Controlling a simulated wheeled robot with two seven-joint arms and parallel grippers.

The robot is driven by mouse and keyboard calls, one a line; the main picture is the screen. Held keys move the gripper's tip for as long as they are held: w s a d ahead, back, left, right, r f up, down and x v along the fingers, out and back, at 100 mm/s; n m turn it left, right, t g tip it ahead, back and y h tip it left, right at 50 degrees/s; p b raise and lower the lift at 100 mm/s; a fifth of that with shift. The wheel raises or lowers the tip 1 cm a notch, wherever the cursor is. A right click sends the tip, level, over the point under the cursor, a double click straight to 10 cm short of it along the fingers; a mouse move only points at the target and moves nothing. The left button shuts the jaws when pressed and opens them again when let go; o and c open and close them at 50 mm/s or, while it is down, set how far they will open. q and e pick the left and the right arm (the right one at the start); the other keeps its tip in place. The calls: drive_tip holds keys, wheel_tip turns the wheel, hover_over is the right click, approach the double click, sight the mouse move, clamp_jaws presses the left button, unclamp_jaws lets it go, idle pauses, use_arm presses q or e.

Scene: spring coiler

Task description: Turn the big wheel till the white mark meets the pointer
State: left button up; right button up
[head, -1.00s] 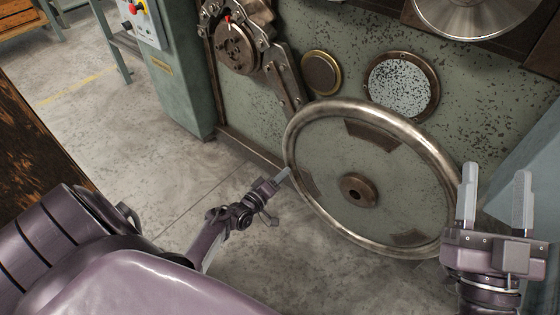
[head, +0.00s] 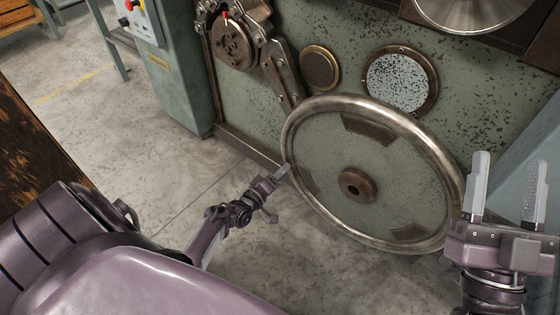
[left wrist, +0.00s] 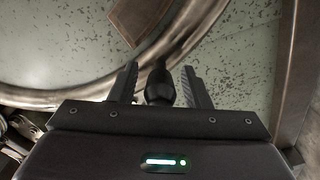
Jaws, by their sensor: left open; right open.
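The big wheel (head: 290,130) has a bright metal rim, a brown hub (head: 356,185) and brown patches on its grey-green face. My left gripper (head: 283,172) is at the rim's left side. In the left wrist view, its open fingers (left wrist: 160,85) stand on either side of a dark knob-like handle (left wrist: 159,88), with the wheel rim (left wrist: 190,30) just beyond. Whether the fingers touch the handle I cannot tell. My right gripper (head: 508,190) is open and empty, in front of the rim's right side. I cannot make out a white mark or a pointer at the wheel.
The speckled green machine panel (head: 340,30) stands behind the wheel. A dark round mechanism (head: 235,45) with a small red piece is at upper left, beside a green cabinet (head: 180,85) with buttons. Concrete floor (head: 120,130) is open at left.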

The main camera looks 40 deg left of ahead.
use_arm(q)
drive_tip(key=shift+s, duration=0.1)
drive_tip(key=s+p, duration=0.2)
drive_tip(key=s, duration=0.5)
drive_tip(key=shift+s+a, duration=0.3)
use_arm(e)
wheel_tip(320, 180, down, 17)
drive_tip(key=w+a+g+h, duration=0.1)
drive_tip(key=a+g+h, duration=0.1)
drive_tip(key=g, duration=0.6)
drive_tip(key=shift+w+r+g+h, duration=0.15)
drive_tip(key=shift+w+g+h, duration=0.2)
drive_tip(key=shift+h, duration=0.35)
